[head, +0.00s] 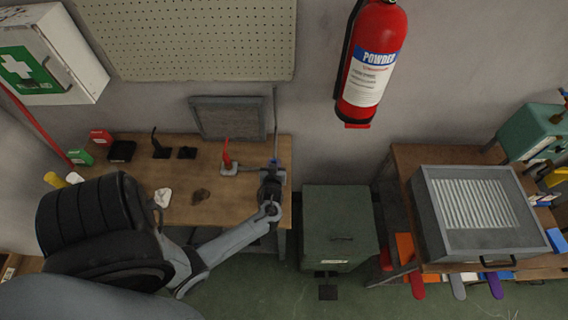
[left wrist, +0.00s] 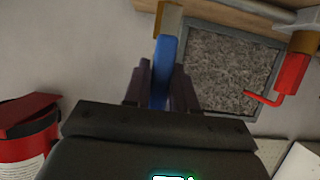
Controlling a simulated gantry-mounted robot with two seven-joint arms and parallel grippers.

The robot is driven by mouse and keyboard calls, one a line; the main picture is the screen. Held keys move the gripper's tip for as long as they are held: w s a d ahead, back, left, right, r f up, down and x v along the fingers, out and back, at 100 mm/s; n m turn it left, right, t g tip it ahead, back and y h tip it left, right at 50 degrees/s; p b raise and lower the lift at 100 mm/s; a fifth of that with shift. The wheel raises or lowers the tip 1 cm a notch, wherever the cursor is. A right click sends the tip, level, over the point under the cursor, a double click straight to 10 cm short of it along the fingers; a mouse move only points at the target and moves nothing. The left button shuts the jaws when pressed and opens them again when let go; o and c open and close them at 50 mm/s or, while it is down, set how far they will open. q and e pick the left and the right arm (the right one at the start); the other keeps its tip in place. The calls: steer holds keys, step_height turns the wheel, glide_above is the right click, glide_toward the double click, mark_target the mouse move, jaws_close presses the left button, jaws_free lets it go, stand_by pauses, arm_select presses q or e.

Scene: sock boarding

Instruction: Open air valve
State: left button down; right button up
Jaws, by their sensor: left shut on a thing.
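A blue lever (left wrist: 160,72) on a brass fitting (left wrist: 168,18) stands between my gripper's fingers in the left wrist view. A small bit of blue also shows at the right end of the workbench in the head view (head: 273,162). My left gripper (head: 270,178) is over that end of the bench, its two dark fingers (left wrist: 160,85) shut on the blue lever. The fingers hide part of the lever. A red handle (head: 227,154) stands to the left on a pale fitting, and a bent red handle (left wrist: 291,77) shows in the left wrist view. My right gripper is not in view.
The wooden workbench (head: 225,205) holds dark stands (head: 160,150), a white crumpled item (head: 162,197) and a brown lump (head: 201,195). A grey framed panel (head: 228,118) stands behind. A green cabinet (head: 338,215) stands right of the bench. A fire extinguisher (head: 372,60) hangs above.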

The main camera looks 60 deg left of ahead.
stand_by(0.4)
arm_select(q)
steer(key=c, duration=1)
jaws_free()
steer(key=shift+w, duration=0.1)
steer(key=v, duration=1)
steer(key=shift+d, duration=0.35)
steer(key=shift+r, duration=0.15)
